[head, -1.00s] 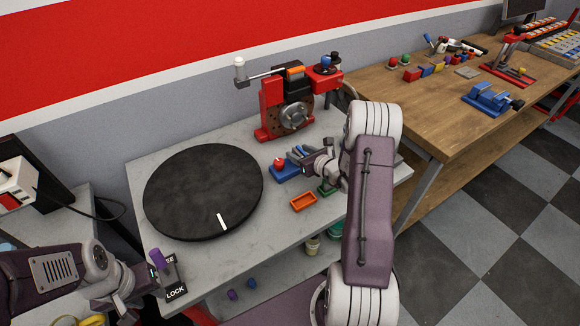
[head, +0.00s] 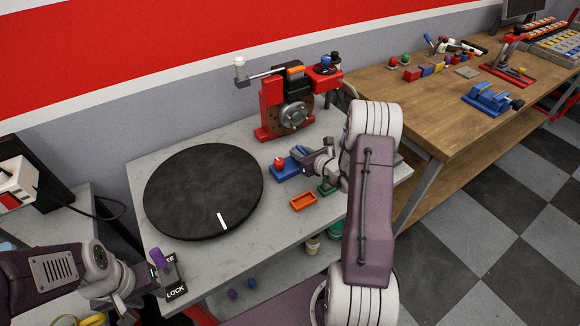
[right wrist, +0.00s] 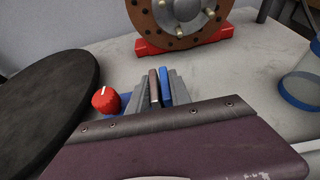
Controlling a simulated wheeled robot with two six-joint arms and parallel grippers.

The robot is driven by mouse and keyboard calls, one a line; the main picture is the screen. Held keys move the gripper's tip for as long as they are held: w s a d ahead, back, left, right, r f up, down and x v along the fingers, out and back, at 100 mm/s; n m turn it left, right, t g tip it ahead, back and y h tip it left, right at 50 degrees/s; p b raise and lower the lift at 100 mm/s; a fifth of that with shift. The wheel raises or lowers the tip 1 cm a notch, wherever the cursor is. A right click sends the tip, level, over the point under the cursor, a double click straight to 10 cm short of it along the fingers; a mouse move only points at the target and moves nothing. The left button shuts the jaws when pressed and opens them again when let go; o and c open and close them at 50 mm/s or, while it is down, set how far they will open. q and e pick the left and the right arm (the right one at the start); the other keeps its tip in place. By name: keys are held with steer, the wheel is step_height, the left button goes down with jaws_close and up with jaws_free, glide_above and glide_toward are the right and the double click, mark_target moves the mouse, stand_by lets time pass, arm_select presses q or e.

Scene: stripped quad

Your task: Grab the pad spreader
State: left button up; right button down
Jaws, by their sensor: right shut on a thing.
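My right gripper (head: 306,156) is low over the grey workbench (head: 330,225), beside a blue block with a red knob (head: 280,164). In the right wrist view its grey fingers (right wrist: 160,92) are shut on a narrow upright piece with a blue bar and a brown bar, which I take to be the pad spreader (right wrist: 166,86). Its lower part is hidden behind the gripper body. My left gripper (head: 132,300) is at the lower left, by a lever with a purple knob (head: 157,257) and a LOCK label. Its fingers are too unclear to judge.
A black round turntable (head: 203,190) covers the bench's left part. A red caliper fixture with a disc (head: 290,115) stands at the back. An orange tray (head: 303,202) and a green item (head: 327,188) lie close to the right gripper. A wooden bench (head: 420,110) stands at right.

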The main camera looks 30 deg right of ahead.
stand_by(0.8)
steer(key=shift+r, duration=0.55)
steer(key=r, duration=0.2)
steer(key=d+r, duration=0.1)
steer(key=shift+s+d+r, duration=0.1)
steer(key=shift+r, duration=0.3)
arm_select(q)
steer(key=shift+r+p, duration=0.5)
steer(key=shift+p, duration=0.05)
arm_select(e)
steer(key=s+d+r, duration=0.3)
steer(key=d+r, duration=0.3)
steer(key=d, duration=0.4)
